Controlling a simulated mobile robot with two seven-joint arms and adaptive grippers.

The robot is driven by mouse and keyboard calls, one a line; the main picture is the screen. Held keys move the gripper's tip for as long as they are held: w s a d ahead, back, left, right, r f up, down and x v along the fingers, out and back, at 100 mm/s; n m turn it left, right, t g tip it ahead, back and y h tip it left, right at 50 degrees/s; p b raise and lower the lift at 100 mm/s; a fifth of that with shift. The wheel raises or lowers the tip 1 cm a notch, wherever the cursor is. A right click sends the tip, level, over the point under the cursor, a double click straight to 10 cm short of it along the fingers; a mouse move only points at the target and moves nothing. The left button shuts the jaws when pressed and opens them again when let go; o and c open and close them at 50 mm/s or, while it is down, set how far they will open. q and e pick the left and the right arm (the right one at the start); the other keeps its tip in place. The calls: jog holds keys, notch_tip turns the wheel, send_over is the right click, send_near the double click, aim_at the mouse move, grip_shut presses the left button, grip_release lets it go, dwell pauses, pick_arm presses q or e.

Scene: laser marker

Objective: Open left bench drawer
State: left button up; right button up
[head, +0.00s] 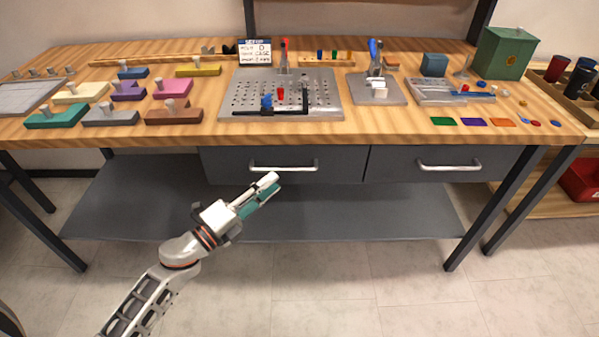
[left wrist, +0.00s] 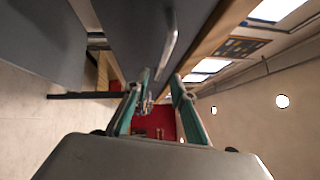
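The left bench drawer (head: 225,160) is a dark grey front under the wooden bench top, and it looks closed. Its silver bar handle (head: 283,168) runs across the front. My left gripper (head: 272,186) is just below and in front of this handle, pointing right and slightly up. In the left wrist view its two green-padded fingers (left wrist: 160,84) are apart with nothing between them. A silver handle (left wrist: 169,45) shows there beyond the fingers, beside the grey drawer front; I cannot tell whether it touches a finger. My right gripper is not in view.
The right drawer (head: 395,164) looks closed, with its own handle (head: 449,165). A grey lower shelf (head: 350,225) lies under the drawers. The bench top (head: 360,135) carries coloured blocks and fixtures. The floor in front is clear.

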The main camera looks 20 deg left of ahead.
aim_at(287, 170)
pick_arm(q)
jog(key=x, duration=0.6)
jog(key=shift+w+d+r, duration=0.15)
jog(key=shift+w, duration=0.2)
grip_shut()
